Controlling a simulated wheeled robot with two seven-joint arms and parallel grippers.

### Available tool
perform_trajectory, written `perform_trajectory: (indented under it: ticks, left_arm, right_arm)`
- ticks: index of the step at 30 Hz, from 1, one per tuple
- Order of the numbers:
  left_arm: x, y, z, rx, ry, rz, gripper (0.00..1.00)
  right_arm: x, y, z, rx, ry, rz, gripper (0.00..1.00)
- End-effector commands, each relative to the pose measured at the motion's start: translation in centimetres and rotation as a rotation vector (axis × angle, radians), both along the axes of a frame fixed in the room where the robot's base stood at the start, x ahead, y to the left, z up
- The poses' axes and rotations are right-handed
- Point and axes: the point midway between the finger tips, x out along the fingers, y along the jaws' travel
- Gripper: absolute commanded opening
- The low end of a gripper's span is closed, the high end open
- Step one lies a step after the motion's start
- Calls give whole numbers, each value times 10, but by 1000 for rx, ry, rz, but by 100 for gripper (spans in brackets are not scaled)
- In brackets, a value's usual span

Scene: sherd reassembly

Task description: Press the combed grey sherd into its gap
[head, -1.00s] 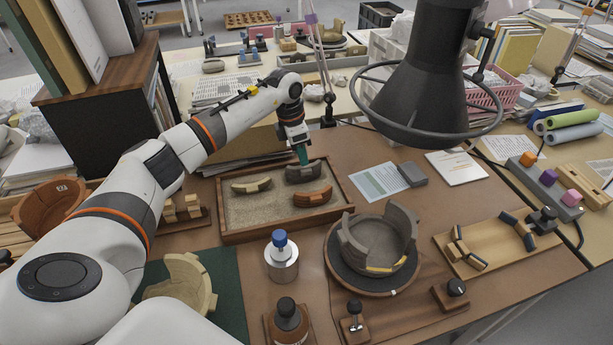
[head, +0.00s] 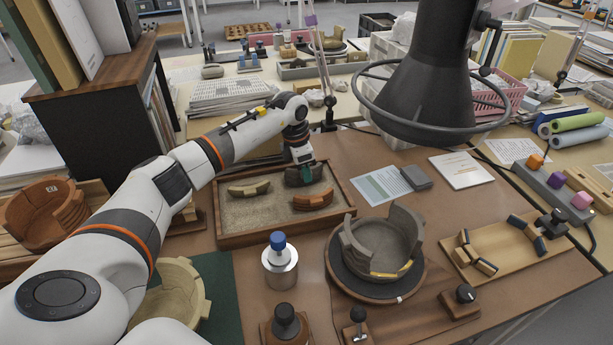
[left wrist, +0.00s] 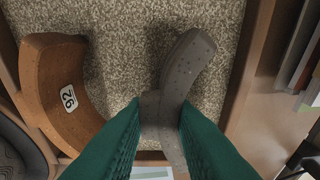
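The combed grey sherd (left wrist: 187,65) is a curved, speckled dark piece at the back of the sand tray (head: 224,242); in the head view my gripper mostly covers it. My left gripper (head: 306,176) is down at it. In the left wrist view its green fingers (left wrist: 160,103) lie against both sides of the sherd, with no clear space between; it seems shut on it. The sherd still appears at the sand. The grey vessel (head: 408,230) stands on a dark turntable (head: 350,281), its wall low at the front beside a yellow strip (head: 392,272). My right gripper is out of view.
An orange sherd (head: 313,200), numbered in the left wrist view (left wrist: 68,95), and a tan sherd (head: 249,188) lie in the tray. A blue-capped jar (head: 280,265) stands between tray and turntable. The lamp (head: 430,90) hangs above the back right.

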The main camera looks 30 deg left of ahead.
Motion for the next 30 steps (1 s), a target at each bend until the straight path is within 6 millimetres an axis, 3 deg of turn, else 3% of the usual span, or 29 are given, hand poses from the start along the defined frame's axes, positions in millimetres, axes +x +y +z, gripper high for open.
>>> perform_trajectory:
  ticks: [8,30]
  left_arm:
    - [0,0,7,-1,-1,-1,6]
    - [0,0,52,-1,-1,-1,6]
  right_arm:
    - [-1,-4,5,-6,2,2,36]
    - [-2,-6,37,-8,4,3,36]
